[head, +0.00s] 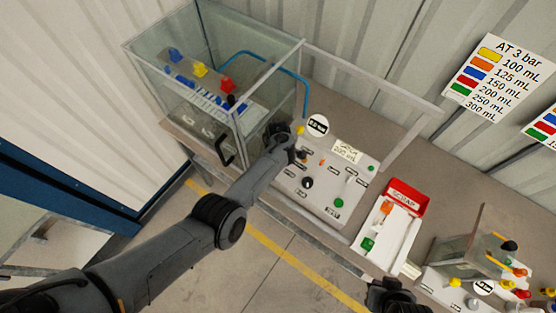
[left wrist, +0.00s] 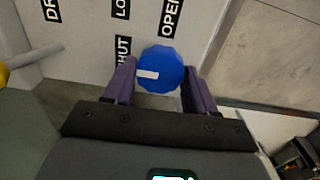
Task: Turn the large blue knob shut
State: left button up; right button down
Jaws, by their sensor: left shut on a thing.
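The large blue knob (left wrist: 165,62) is a faceted disc with a white pointer bar in the left wrist view. The bar points left, toward the partly hidden "SHUT" label (left wrist: 122,52). The "OPEN" label (left wrist: 171,18) lies above the knob. My left gripper (left wrist: 157,75) has its purple fingers on both sides of the knob, shut on it. In the head view my left gripper (head: 282,137) is at the upper left of the grey control panel (head: 325,190) and hides the knob. My right gripper (head: 393,297) is at the bottom edge; its fingers are unclear.
A glass tank (head: 180,85) with coloured pieces stands left of the panel. A round gauge (head: 317,125), a black knob (head: 307,183) and a green button (head: 339,203) are on the panel. A red-ended scrap tray (head: 408,193) stands to the right.

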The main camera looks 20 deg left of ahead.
pick_arm(q)
jog(key=o, duration=1)
jog(key=shift+o, duration=0.2)
jog(key=shift+r, duration=0.1)
jog(key=shift+r, duration=0.2)
notch_tip(320, 180, up, 10)
jog(key=p, duration=0.3)
jog(key=shift+r, duration=0.1)
